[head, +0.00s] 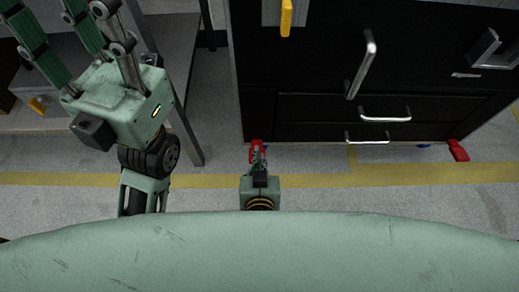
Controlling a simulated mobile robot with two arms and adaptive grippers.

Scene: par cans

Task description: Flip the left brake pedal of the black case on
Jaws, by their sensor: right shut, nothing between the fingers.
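The black case (305,75) stands on the floor at the upper right, with drawers and silver handles on the side facing me. A red brake pedal (257,144) sticks out at its lower left corner, and another red pedal (458,150) at its lower right. My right gripper (258,155) is low in front of the left pedal, shut and empty. Its fingertips overlap the pedal in the picture; I cannot tell whether they touch. They hide part of it, and its tilt is unclear. My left gripper (118,96) is large at the upper left, its fingertips cut off.
A grey table or bench (168,60) with a leg stands left of the case. A yellow-orange handle (286,18) hangs on the case's upper left. The concrete floor with yellow lines (325,178) is clear before the case.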

